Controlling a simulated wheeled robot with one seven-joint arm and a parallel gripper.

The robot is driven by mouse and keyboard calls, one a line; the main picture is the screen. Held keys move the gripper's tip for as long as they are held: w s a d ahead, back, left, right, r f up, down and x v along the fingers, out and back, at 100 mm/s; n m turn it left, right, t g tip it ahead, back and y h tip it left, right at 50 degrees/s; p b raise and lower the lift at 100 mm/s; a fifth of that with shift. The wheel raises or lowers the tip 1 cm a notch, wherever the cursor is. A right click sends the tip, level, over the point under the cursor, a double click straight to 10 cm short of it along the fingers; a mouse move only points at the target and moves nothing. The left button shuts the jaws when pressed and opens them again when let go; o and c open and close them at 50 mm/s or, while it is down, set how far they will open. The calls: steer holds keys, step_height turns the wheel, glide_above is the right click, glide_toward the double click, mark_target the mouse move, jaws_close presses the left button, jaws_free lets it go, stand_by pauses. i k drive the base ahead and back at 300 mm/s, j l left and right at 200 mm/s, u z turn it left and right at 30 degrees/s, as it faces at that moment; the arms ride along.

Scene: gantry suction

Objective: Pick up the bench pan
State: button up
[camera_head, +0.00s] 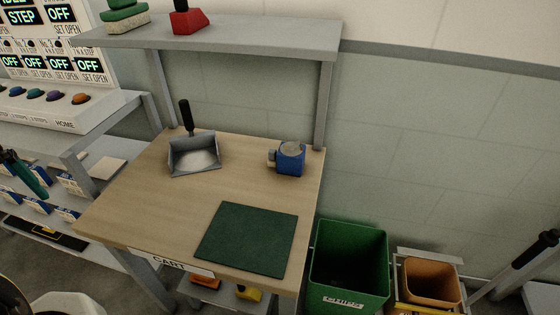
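The bench pan (194,160) is a grey metal pan with a pale inside and a black handle (186,116). It rests on the far left part of the wooden cart top (150,205), near the back edge. Its open side faces the front and its handle sticks up at the back. Nothing covers it. My gripper does not show in this view.
A blue block-like device (290,160) stands right of the pan. A green mat (247,238) lies at front right. A grey shelf (220,38) on posts overhangs the cart's back. A green bin (349,268) stands to the right. The cart top's front left is clear.

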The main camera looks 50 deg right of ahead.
mark_target(191, 153)
steer(key=i+j+z, duration=0.1)
steer(key=i+j, duration=0.7)
steer(key=j, duration=0.05)
